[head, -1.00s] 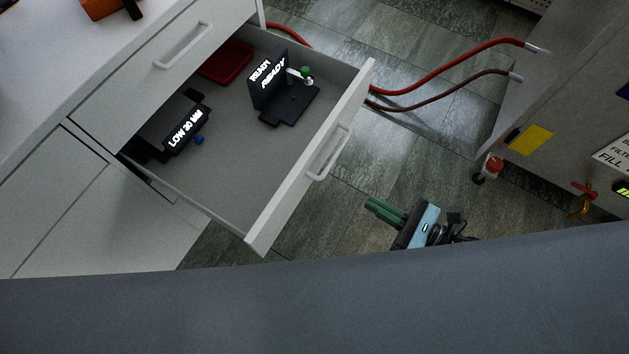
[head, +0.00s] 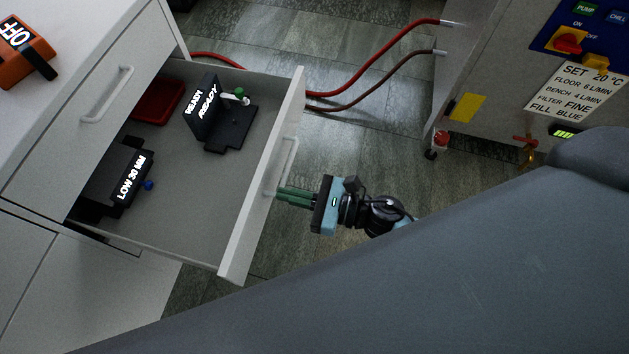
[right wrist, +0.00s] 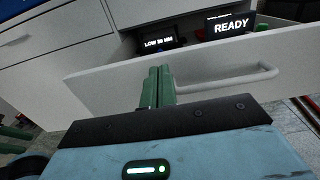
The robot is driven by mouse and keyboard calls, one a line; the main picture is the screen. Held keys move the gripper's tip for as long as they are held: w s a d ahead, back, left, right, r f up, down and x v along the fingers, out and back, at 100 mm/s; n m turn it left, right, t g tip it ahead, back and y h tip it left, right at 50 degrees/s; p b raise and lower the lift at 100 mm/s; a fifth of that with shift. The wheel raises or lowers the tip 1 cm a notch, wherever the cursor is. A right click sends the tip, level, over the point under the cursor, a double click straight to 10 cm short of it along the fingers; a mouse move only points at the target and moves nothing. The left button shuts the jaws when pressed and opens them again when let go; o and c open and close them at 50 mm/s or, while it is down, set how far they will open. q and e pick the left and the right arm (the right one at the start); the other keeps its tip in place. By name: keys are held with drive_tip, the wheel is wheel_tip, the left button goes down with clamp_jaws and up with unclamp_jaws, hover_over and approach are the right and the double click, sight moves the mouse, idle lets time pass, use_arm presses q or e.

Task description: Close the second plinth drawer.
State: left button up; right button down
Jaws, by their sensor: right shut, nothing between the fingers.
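The open plinth drawer (head: 246,235) is pulled far out of the white cabinet, with a pale bar handle (head: 288,164) on its front. Inside it lie a black device reading "READY" (head: 232,125), a black device reading "LOW 30 MM" (head: 122,185) and a red tray (head: 160,102). My right gripper (head: 279,194) has its green fingers shut and empty, pointing at the drawer front just below the handle. In the right wrist view the fingers (right wrist: 158,88) reach to the drawer front (right wrist: 110,90), left of most of the handle (right wrist: 235,80); contact is unclear.
A closed drawer (head: 70,135) with its own handle sits above the open one. Red hoses (head: 375,62) run across the floor to a grey machine (head: 480,90) at the right. An orange device (head: 20,55) lies on the countertop. Tiled floor lies clear before the drawer.

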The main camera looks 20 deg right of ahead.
sight(258, 189)
drive_tip(key=x, duration=0.3)
drive_tip(key=shift+w+a, duration=0.15)
drive_tip(key=shift+a, duration=0.1)
use_arm(q)
drive_tip(key=shift+w, duration=0.15)
use_arm(e)
drive_tip(key=shift+a, duration=0.1)
use_arm(q)
drive_tip(key=shift+w+r, duration=0.1)
drive_tip(key=shift+w, duration=0.15)
use_arm(e)
drive_tip(key=shift+w+a, duration=0.1)
